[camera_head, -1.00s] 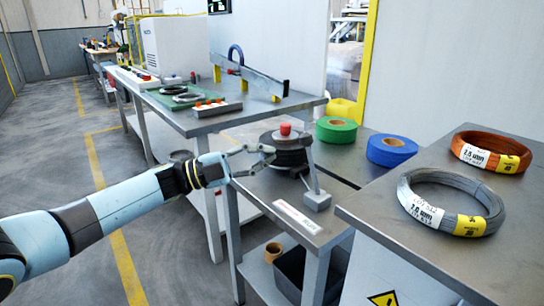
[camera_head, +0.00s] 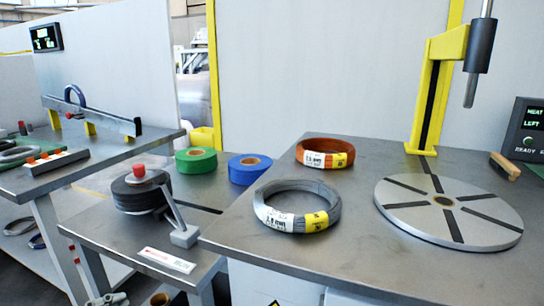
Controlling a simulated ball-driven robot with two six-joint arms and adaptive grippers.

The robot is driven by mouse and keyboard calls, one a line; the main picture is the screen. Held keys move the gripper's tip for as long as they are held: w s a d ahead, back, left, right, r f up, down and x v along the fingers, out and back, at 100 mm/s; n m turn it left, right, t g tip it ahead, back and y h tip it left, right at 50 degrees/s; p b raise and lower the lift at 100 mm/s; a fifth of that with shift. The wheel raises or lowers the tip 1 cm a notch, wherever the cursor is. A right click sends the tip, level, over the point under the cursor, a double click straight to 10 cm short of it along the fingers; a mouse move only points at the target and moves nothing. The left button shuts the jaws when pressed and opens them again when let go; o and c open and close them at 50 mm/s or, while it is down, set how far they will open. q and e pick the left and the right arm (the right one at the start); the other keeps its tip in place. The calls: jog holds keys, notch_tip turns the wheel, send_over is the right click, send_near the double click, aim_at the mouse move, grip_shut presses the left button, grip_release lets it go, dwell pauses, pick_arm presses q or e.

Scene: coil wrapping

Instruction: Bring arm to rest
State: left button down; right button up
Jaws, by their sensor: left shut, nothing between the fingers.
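My left gripper (camera_head: 106,298) shows only in part at the bottom left edge of the head view. It is low, in front of the small side table (camera_head: 205,262), and appears shut with nothing held. The rest of my left arm is out of the picture. My right gripper is not in view.
A dark spool with a red knob (camera_head: 137,192) sits on the side table beside green tape (camera_head: 196,160) and blue tape (camera_head: 249,169). A grey wire coil (camera_head: 297,207), a copper coil (camera_head: 325,152) and a slotted turntable (camera_head: 448,212) occupy the right bench (camera_head: 330,262).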

pick_arm(q)
jog(key=s+a+f+n+g+y, duration=0.15)
jog(key=s+f+n+y, duration=0.3)
jog(key=s+f, duration=0.6)
jog(key=s+f+n+g+y, duration=0.4)
jog(key=s+f, duration=0.4)
jog(key=f, duration=0.5)
jog(key=s+f+n+g+y, duration=0.1)
jog(key=s+f+n+g, duration=0.2)
jog(key=s, duration=1)
jog(key=s+d+f+n+g+y, duration=0.1)
jog(key=s+f+n+g, duration=0.2)
jog(key=s, duration=1.1)
notch_tip(320, 180, down, 6)
jog(key=g, duration=0.3)
jog(key=shift+s+r, duration=0.15)
jog(key=shift+s, duration=0.15)
jog(key=shift+n+g, duration=0.25)
